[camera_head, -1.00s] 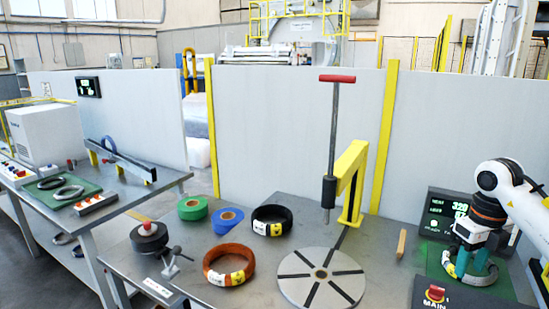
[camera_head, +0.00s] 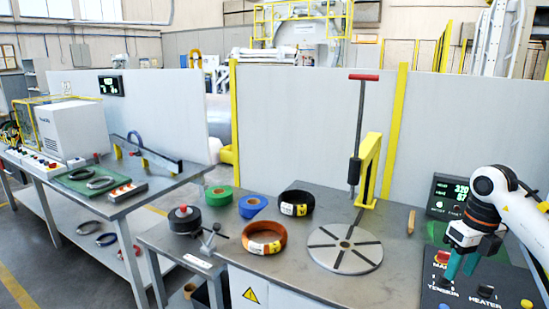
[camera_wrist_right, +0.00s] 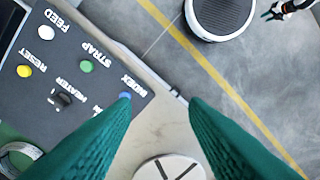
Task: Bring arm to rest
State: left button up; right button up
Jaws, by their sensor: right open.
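My right gripper (camera_head: 460,267) is open and empty at the right, with its teal fingers pointing down in front of the control panel (camera_head: 437,292). In the right wrist view its two fingers (camera_wrist_right: 160,99) are wide apart with nothing between them. The panel's buttons and switches show at the left of that view. Part of a pale ring (camera_wrist_right: 18,158) lies at the lower left edge there. A small part of what looks like my left gripper (camera_wrist_right: 270,13) shows at the top right of the wrist view; its jaws are too small to judge.
The slotted disc (camera_head: 318,252) lies on the table by a yellow post (camera_head: 368,170) and a red-handled rod (camera_head: 357,130). An orange coil (camera_head: 264,248), a black coil (camera_head: 295,211), and green (camera_head: 219,197) and blue (camera_head: 252,205) rolls lie left of it. A dark screen (camera_head: 450,197) stands behind my right arm.

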jog(key=w+a+f+m+t+y+b, duration=0.1)
jog(key=w+a+f+m+t+y, duration=0.15)
jog(key=a+f+y, duration=0.6)
jog(key=w+a+f+m+t+y+b, duration=0.1)
jog(key=w+a+f+m+y+b, duration=0.2)
jog(key=a+f, duration=0.95)
jog(key=s+d+f+m+t+h, duration=0.15)
jog(key=f+m+t, duration=0.25)
jog(key=f+m, duration=0.4)
jog(key=s+d+f+m+t, duration=0.15)
jog(key=f+m+t, duration=0.3)
jog(key=f, duration=0.55)
jog(key=s+d+f+m+g+h+b, duration=0.1)
jog(key=s+d+f+m+h, duration=0.4)
jog(key=s+f, duration=0.55)
jog(key=s+f+m+g+h+b, duration=0.15)
jog(key=s+f+m+h, duration=0.25)
jog(key=s+f+m, duration=0.65)
jog(key=s+a+f+m+g, duration=0.1)
jog(key=s+f+g, duration=0.3)
jog(key=s, duration=1)
jog(key=s+a+f+m+g+h, duration=0.1)
jog(key=s+f+g, duration=0.3)
jog(key=s+f, duration=0.6)
jog(key=s, duration=0.3)
jog(key=shift+s+m+h, duration=0.3)
jog(key=shift+s+m, duration=0.05)
